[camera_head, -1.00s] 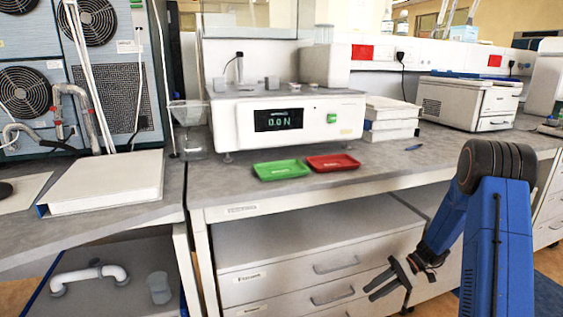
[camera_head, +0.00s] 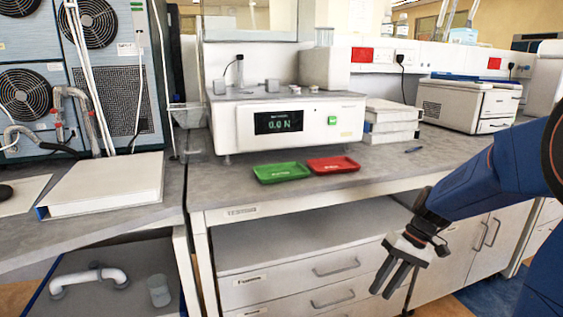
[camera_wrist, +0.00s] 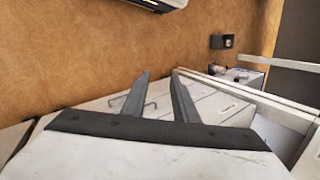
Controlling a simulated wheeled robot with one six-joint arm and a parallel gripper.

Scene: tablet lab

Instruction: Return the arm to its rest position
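My gripper (camera_head: 393,278) hangs at the lower right of the head view, in front of the drawers (camera_head: 290,285) and below the bench top. Its fingers point down. In the wrist view my gripper (camera_wrist: 159,82) shows two fingers standing apart with nothing between them. My blue arm (camera_head: 490,190) reaches in from the right edge of the head view.
The grey bench (camera_head: 225,192) carries a tester (camera_head: 280,142) reading 0.0 N, a green tray (camera_head: 281,172), a red tray (camera_head: 333,165) and white binders (camera_head: 391,133). A white printer-like box (camera_head: 468,103) stands at right.

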